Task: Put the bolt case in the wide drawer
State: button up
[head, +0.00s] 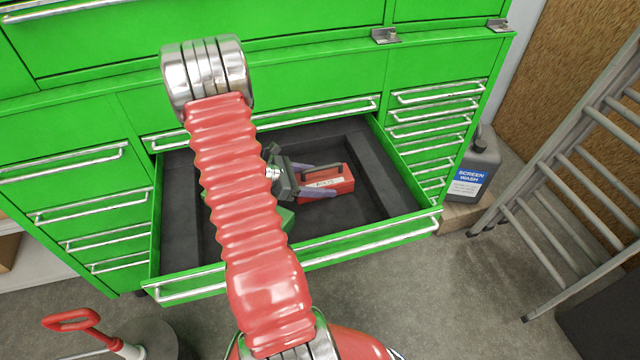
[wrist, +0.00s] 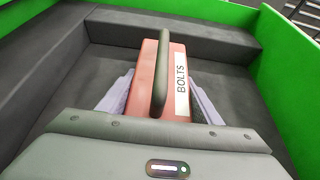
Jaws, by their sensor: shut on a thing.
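The bolt case (head: 338,181) is a small red box with a dark handle and a white label. In the wrist view the case (wrist: 147,85) shows the label "BOLTS". My gripper (head: 316,180) has its two pale fingers along both sides of the case and is shut on it. The fingers also show in the wrist view (wrist: 160,98). The wide drawer (head: 370,245) is pulled open, green with a dark grey lining. The case is within the drawer's outline, over or on the lining; I cannot tell whether it touches the floor. My red arm hides the drawer's left middle part.
A green cabinet (head: 310,70) with several shut drawers surrounds the open one. A screen wash bottle (head: 473,165) stands at the right, near a metal ladder (head: 575,165). A red-handled item (head: 75,322) is at the lower left. The drawer's right part looks free.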

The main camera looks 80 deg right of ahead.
aim_at(302, 179)
jog(key=o, duration=1.4)
jog(key=shift+f, duration=0.1)
jog(key=shift+c, duration=0.2)
jog(key=shift+w+a+r, duration=0.1)
jog(key=shift+w+r, duration=0.05)
jog(key=shift+r, duration=0.05)
jog(key=v, duration=1.1)
jog(key=shift+w+a+r, duration=0.1)
jog(key=shift+w, duration=0.15)
jog(key=shift+w+r, duration=0.1)
